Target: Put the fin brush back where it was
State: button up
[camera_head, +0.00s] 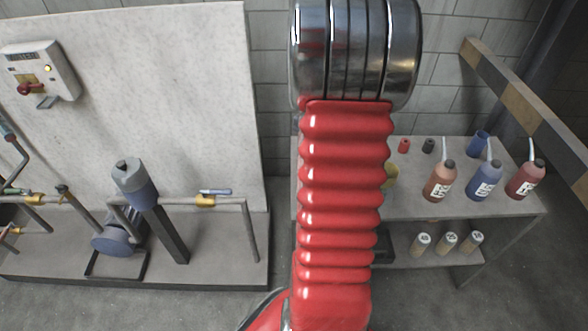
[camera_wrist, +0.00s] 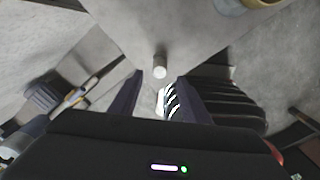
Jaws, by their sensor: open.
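My gripper (camera_wrist: 160,78) is in the wrist view with its two dark fingers apart. A small pale round-ended piece (camera_wrist: 160,72) shows between the fingertips, and I cannot tell whether it is part of the fin brush. A bright striped patch lies just below it, beside the right finger. Nothing is clearly clamped. In the head view my red arm covers the middle and the gripper is hidden. I cannot make out the fin brush for certain in either view.
A grey bench (camera_head: 515,205) at right holds bottles (camera_head: 485,180), a blue cup (camera_head: 478,143) and small cylinders; several cans (camera_head: 446,242) stand on its lower shelf. At left are a pump (camera_head: 117,238), pipes and a switch box (camera_head: 38,73). A striped beam (camera_head: 520,98) slants at far right.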

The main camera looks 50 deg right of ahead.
jog(key=w+a+r+m+t+h, duration=0.1)
jog(key=w+a+r+m, duration=0.25)
jog(key=a+r, duration=0.45)
jog(key=w+a+r+m+t, duration=0.15)
jog(key=a+r+m, duration=0.3)
jog(key=a, duration=0.65)
jog(key=s+a+r+m+t, duration=0.1)
jog(key=s+a+r+m, duration=0.1)
jog(key=a, duration=0.4)
jog(key=s+a+r+m+t, duration=0.1)
jog(key=s+a+r+m, duration=0.1)
jog(key=a+m, duration=0.2)
jog(key=s+a+r+m+t+y, duration=0.1)
jog(key=s+a+r+m, duration=0.1)
jog(key=a, duration=0.6)
jog(key=shift+s+a+m, duration=0.4)
jog(key=shift+s+m, duration=0.15)
jog(key=shift+m, duration=0.05)
jog(key=shift+c, duration=0.4)
jog(key=shift+c, duration=1.1)
